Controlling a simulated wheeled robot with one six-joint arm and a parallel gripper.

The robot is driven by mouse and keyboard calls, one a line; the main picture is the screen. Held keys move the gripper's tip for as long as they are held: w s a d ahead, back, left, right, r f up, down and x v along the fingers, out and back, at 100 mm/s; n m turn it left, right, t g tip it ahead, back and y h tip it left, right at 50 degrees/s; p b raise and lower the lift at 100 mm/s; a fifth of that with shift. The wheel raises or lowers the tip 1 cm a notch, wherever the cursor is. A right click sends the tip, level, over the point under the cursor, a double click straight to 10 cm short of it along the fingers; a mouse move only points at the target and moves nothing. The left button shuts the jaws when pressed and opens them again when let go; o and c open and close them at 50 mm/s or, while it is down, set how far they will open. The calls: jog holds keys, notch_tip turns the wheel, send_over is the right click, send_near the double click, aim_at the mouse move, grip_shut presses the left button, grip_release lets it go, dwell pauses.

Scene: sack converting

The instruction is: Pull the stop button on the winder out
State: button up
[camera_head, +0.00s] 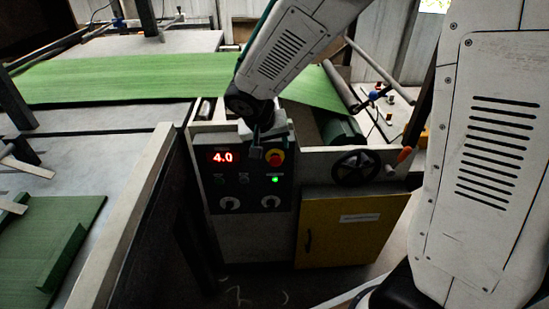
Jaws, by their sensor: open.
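The winder's dark control panel (243,190) stands upright in the middle of the view. The stop button (276,158) is a red mushroom head on a yellow surround at the panel's upper right. My gripper (257,152) hangs down from my arm in front of the panel, close to the button's left side. The gripper is small and dark here; it is open, and I cannot tell whether it touches the button. Part of the button's left edge may be hidden behind it. I cannot tell how far the button stands out.
The panel has a red 4.0 display (223,157), a lit green lamp (275,180) and two white knobs. A yellow cabinet (345,235), a black handwheel (356,169) and an orange handle (404,154) are to the right. Green sheet (130,80) runs behind the panel.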

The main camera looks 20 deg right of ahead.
aim_at(274, 157)
jog(key=x, duration=0.8)
jog(key=shift+w+a+f, duration=0.15)
jog(key=shift+a+f, duration=0.05)
jog(key=shift+a, duration=0.1)
